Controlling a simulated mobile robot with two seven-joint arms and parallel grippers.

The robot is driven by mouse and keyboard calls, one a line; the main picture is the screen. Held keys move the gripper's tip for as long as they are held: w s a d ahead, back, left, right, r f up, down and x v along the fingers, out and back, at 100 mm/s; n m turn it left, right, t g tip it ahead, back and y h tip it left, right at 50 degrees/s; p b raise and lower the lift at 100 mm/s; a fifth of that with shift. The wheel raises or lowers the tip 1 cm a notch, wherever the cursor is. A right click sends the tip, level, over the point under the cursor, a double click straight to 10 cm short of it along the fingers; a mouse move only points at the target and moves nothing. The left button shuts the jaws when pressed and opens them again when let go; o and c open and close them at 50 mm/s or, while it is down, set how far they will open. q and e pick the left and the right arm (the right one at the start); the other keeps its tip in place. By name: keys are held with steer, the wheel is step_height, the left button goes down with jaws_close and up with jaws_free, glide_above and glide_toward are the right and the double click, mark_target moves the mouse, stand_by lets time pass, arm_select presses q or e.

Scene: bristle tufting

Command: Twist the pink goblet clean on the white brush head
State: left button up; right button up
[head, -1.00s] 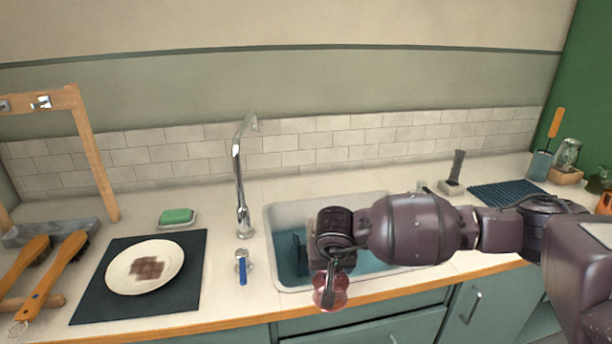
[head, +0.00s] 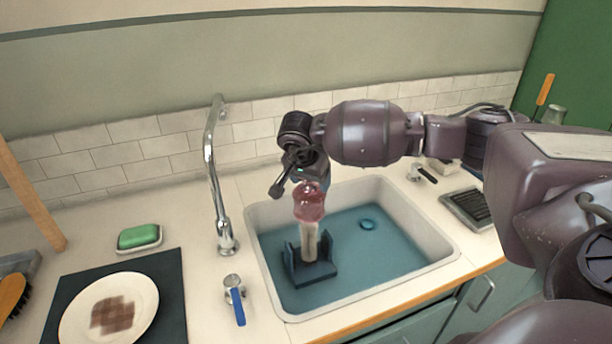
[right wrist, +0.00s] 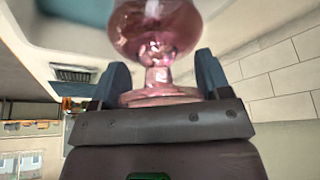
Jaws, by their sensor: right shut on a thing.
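The pink goblet (head: 309,203) hangs upside down from my right gripper (head: 307,182) over the sink. In the right wrist view, the two blue fingers (right wrist: 161,84) stand on either side of the goblet's foot and stem, with the glass bowl (right wrist: 153,30) beyond them. The white brush head (head: 309,243) stands upright on a dark blue base (head: 313,274) in the sink. The goblet's mouth lines up with the brush top and hides it. I cannot tell whether the brush tip is inside the bowl. My left gripper is not in view.
The sink (head: 437,247) holds blue water. A green soap (head: 139,236), a stained plate (head: 76,318) and a dark mat (head: 168,290) lie further left. A dark ribbed rack (head: 468,210) lies right.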

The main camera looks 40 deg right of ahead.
steer(key=shift+s+f, duration=0.1)
steer(key=shift+f, duration=0.35)
steer(key=shift+f+b, duration=0.5)
steer(key=shift+f, duration=0.4)
steer(key=shift+f+b, duration=0.8)
steer(key=shift+f, duration=1.35)
steer(key=shift+f+b, duration=0.5)
steer(key=shift+f, duration=0.65)
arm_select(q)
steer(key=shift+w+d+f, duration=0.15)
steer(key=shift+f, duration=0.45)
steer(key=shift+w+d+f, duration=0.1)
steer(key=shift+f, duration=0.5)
arm_select(e)
steer(key=shift+f, duration=0.4)
